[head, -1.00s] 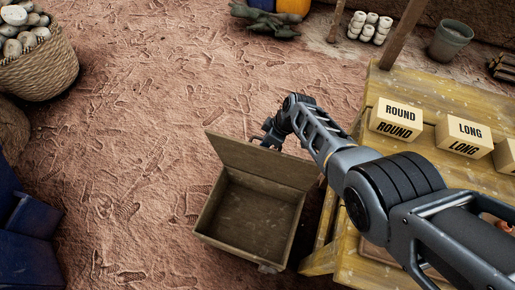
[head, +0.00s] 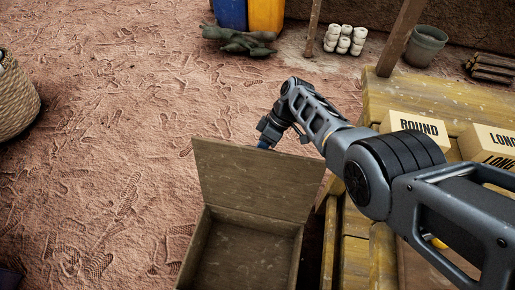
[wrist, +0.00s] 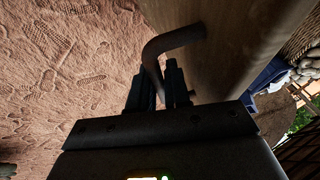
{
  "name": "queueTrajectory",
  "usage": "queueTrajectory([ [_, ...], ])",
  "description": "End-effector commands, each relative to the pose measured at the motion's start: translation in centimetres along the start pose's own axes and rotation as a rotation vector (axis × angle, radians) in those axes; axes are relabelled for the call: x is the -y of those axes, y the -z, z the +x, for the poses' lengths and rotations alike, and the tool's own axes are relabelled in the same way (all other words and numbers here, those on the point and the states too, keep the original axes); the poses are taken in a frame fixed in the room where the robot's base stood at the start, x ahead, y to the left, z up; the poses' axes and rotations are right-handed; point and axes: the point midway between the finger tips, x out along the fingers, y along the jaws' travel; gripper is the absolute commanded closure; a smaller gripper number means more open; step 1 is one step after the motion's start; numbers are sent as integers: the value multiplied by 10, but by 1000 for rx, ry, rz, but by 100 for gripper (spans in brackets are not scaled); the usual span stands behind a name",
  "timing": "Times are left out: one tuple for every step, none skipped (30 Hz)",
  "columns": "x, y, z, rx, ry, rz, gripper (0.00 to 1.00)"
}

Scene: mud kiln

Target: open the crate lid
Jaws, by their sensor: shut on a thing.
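The wooden crate (head: 196,248) stands open on the ground at the bottom of the head view, and its inside shows bare. Its lid (head: 255,180) is swung up and stands steeply at the crate's far edge. My gripper (head: 268,138) is behind the lid's upper edge, its fingertips mostly hidden there. In the wrist view, my gripper (wrist: 172,88) is shut on a dark bent handle (wrist: 176,42) on the lid's outer face (wrist: 235,40).
A wooden table (head: 425,100) with boxes marked ROUND (head: 416,124) and LONG (head: 490,145) stands close to the right of the crate. A woven basket (head: 18,100) is at the left edge. The ground left of the crate is clear.

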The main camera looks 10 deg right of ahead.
Motion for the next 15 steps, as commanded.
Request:
queueTrajectory([
  [0,-5,3,5,9,5,100],
  [0,-5,2,6,12,7,100],
  [0,-6,2,6,15,8,100],
  [1,-6,2,6,16,8,100],
  [1,-6,2,6,17,9,100],
  [1,-6,2,6,18,9,100],
  [1,-6,2,6,18,9,100],
  [1,-6,2,6,18,9,100],
  [1,-6,1,6,18,9,100],
  [1,-6,1,6,18,9,100],
  [1,-6,1,6,18,9,100],
  [1,-6,1,6,18,9,100],
  [1,-6,1,6,17,9,100],
  [1,-6,1,6,17,9,100],
  [1,-6,1,6,17,9,82],
])
